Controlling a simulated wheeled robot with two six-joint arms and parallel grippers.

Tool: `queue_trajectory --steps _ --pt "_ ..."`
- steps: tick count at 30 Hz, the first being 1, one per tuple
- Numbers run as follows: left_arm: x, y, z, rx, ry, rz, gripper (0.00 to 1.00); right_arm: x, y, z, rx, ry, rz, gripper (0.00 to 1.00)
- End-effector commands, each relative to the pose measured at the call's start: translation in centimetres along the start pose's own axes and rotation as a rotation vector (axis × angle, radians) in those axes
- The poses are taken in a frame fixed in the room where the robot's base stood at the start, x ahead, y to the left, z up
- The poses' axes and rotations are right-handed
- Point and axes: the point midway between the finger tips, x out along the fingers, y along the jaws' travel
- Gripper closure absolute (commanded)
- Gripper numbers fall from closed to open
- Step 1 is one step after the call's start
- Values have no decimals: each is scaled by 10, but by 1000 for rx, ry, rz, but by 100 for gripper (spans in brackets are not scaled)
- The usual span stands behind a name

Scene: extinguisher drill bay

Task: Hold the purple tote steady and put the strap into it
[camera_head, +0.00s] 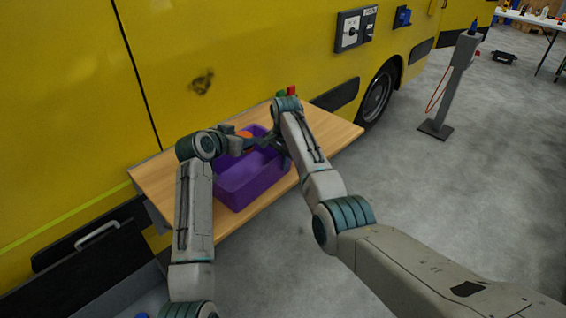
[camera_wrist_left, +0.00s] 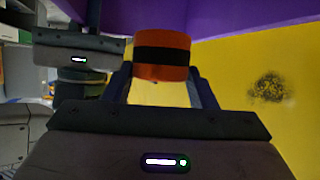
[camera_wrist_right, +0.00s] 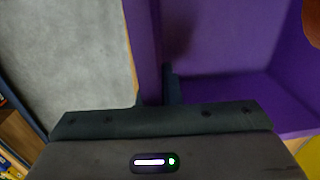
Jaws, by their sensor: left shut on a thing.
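The purple tote (camera_head: 240,192) stands on a wooden shelf beside the yellow vehicle. The strap, an orange roll with a black band (camera_wrist_left: 162,55), is between the fingers of my left gripper (camera_wrist_left: 162,88), which is shut on it. In the head view the orange strap (camera_head: 246,134) shows at the tote's far part, partly covered by my left gripper (camera_head: 240,143). My right gripper (camera_head: 281,150) is at the tote's right wall. In the right wrist view its fingers (camera_wrist_right: 156,95) are close on both sides of that wall, shut on it.
The wooden shelf (camera_head: 333,134) has bare room right of the tote. Small red and green things (camera_head: 291,91) show behind my right arm. The vehicle's yellow side (camera_head: 200,50) rises close behind. A grey post (camera_head: 452,85) stands on the floor at right.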

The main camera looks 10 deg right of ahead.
Motion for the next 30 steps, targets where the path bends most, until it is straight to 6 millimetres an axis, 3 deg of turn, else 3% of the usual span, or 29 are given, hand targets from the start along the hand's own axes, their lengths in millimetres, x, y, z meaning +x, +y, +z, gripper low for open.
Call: queue_trajectory --steps 21,30 --pt "22 0 45 0 1 0 77 0 0 0 0 0 0 100" --pt "25 0 52 1 2 -1 77 0 0 0 0 0 0 100"
